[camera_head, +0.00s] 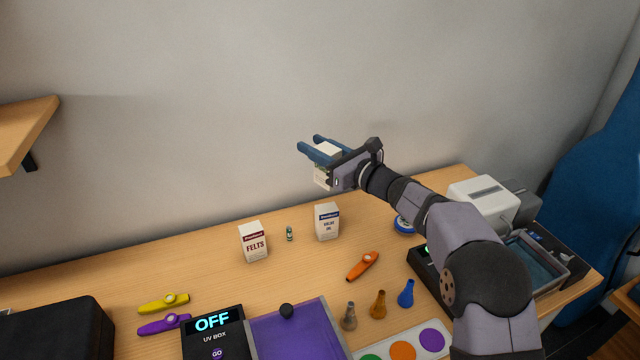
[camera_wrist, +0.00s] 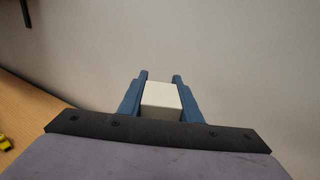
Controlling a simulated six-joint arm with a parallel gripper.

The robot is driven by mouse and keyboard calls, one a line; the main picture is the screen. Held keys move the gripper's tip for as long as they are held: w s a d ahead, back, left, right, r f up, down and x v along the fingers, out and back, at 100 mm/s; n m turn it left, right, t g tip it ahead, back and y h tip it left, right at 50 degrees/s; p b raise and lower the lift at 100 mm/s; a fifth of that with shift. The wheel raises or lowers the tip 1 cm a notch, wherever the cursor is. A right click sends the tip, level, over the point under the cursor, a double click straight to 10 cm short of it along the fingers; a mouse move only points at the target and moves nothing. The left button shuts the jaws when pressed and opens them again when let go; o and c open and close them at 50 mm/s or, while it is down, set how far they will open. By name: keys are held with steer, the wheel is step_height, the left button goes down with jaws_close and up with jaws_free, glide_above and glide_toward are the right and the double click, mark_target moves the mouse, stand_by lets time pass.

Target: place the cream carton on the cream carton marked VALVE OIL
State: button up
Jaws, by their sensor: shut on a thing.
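A cream carton (camera_head: 322,178) is held up in the air between the blue fingers of my gripper (camera_head: 308,145). In the wrist view the same carton (camera_wrist: 161,98) sits between both fingers (camera_wrist: 160,78), and only its plain pale faces show. The cream carton marked VALVE OIL (camera_head: 327,223) stands upright on the table with a blue band near its top. The held carton is above the VALVE OIL carton, with a clear gap between them. Part of the held carton is hidden by my gripper.
A cream carton marked FELTS (camera_head: 253,242) stands to the left, with a small green bottle (camera_head: 289,234) between it and the VALVE OIL carton. An orange kazoo (camera_head: 362,266) lies in front to the right. The wall (camera_head: 200,120) is behind.

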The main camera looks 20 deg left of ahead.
steer(key=shift+f+p, duration=1.05)
steer(key=shift+f, duration=2.75)
steer(key=shift+f+b, duration=0.2)
steer(key=shift+b, duration=0.15)
steer(key=o, duration=1.1)
steer(key=shift+r, duration=0.15)
steer(key=shift+r+p, duration=0.15)
steer(key=shift+p, duration=0.25)
steer(key=b, duration=0.4)
glide_toward(316, 172)
steer(key=shift+w+d+f, duration=0.15)
steer(key=shift+w+f, duration=0.3)
steer(key=shift+f, duration=0.1)
steer(key=shift+w+d+f, duration=0.2)
steer(key=shift+w+f, duration=0.3)
steer(key=shift+f, duration=0.05)
